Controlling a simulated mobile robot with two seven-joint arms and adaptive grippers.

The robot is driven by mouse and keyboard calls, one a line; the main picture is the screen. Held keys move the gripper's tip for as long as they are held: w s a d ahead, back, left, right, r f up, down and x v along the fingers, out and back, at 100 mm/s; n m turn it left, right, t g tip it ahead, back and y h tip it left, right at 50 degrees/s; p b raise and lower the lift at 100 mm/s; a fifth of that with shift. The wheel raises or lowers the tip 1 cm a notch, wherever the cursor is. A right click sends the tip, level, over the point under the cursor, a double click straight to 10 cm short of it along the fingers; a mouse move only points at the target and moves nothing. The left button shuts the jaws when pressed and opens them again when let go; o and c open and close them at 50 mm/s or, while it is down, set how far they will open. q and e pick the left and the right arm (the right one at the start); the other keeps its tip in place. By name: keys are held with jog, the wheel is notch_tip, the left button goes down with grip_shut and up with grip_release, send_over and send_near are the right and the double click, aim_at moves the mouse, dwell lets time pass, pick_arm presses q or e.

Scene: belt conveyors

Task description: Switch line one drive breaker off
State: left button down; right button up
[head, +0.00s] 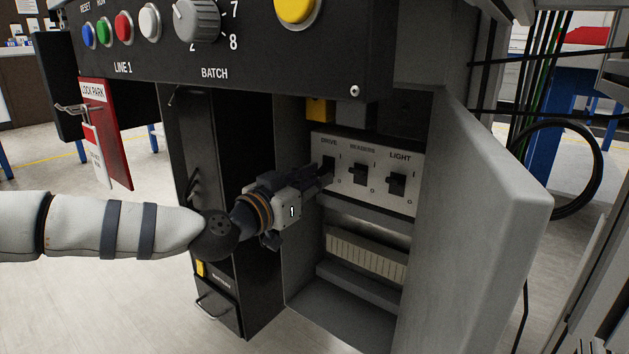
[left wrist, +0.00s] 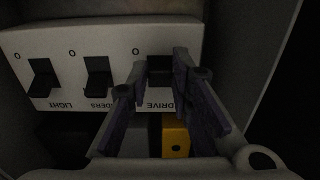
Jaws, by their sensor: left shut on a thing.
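The breaker panel (head: 345,150) is a pale plate inside an open grey cabinet, with three black toggles labelled DRIVE, a middle label like READERS, and LIGHT. The drive breaker (head: 329,163) is the leftmost toggle. My left gripper (head: 322,177) reaches in from the left and is shut on the drive breaker's toggle. In the left wrist view the panel is upside down, and the drive toggle (left wrist: 160,70) sits between my fingertips (left wrist: 161,77). The fingers partly hide it, so I cannot tell its on or off position. My right gripper is not in view.
The middle breaker (head: 360,174) and light breaker (head: 397,184) are close to the right. The open cabinet door (head: 490,200) stands at the right. The LINE 1 control panel (head: 260,45) with buttons and a batch knob (head: 197,18) overhangs above. A red lock park board (head: 112,135) hangs left.

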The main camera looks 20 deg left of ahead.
pick_arm(q)
jog(key=shift+w+f+t+h, duration=0.15)
jog(key=shift+f+t+h, duration=0.25)
jog(key=shift+t, duration=0.5)
jog(key=c, duration=1.4)
grip_release()
jog(key=shift+c, duration=0.2)
jog(key=v, duration=1.2)
